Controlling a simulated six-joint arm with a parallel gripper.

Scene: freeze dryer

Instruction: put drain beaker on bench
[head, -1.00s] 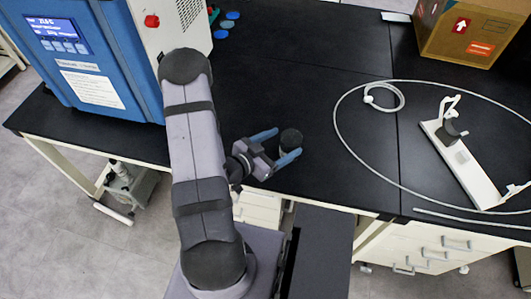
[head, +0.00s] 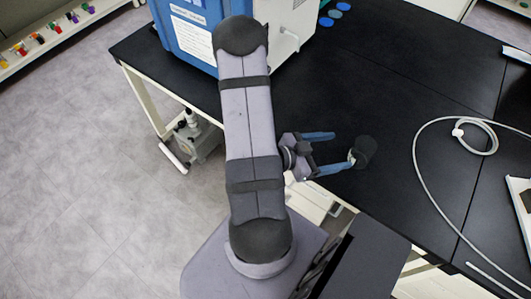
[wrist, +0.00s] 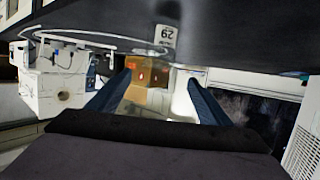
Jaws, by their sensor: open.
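A small dark, round-topped beaker (head: 366,148) stands on the black bench (head: 395,110), near its front edge, in the head view. My gripper (head: 342,149) is open, with its two blue fingers pointing right toward the beaker. The beaker is just past the fingertips, close to the tip of the lower finger; I cannot tell whether they touch. In the wrist view my open fingers (wrist: 155,90) show with a pale, glassy shape between them, too unclear to name.
A blue and white machine (head: 190,30) stands at the back left of the bench. A pale hose (head: 420,165) lies looped on the right, beside a white stand (head: 518,200). Blue discs (head: 335,14) lie at the back. The bench behind the beaker is clear.

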